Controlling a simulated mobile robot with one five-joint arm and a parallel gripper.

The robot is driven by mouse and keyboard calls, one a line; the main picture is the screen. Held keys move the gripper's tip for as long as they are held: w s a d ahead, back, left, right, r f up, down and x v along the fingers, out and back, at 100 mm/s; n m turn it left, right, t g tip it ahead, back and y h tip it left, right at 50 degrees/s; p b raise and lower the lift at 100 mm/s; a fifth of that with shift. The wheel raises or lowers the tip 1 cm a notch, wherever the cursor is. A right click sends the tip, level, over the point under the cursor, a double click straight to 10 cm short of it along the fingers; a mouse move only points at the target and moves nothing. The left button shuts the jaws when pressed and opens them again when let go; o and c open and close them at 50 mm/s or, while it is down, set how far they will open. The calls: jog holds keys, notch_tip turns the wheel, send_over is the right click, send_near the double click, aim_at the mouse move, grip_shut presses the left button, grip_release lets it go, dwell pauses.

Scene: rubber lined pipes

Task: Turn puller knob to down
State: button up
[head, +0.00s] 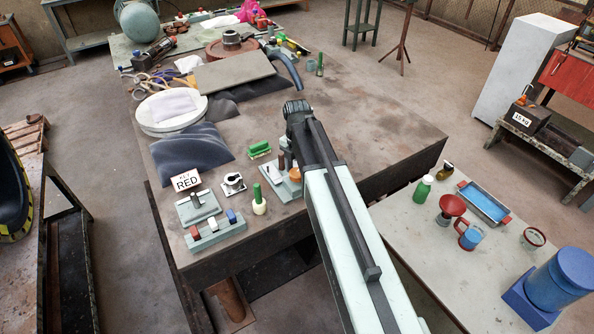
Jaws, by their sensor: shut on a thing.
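My arm reaches up from the bottom right, and its dark wrist bends down over the table. My gripper (284,161) points down at a small grey fixture plate (283,190) and is mostly hidden beside the arm. It is shut on what appears to be the puller knob on this fixture. The knob is covered by the jaws, so its exact direction cannot be told. A small orange-brown round part (295,175) and a pale block (272,172) show on the same plate, close to the jaws.
The brown tabletop (375,133) right of my arm is clear. A lower table (425,240) holds a funnel and bottles.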

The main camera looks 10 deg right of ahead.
aim_at(297, 172)
jog(key=n, duration=0.3)
jog(key=shift+n, duration=2.3)
jog(key=o, duration=1.4)
jog(key=shift+c, duration=0.2)
notch_tip(297, 172, up, 8)
jog(key=p, duration=0.8)
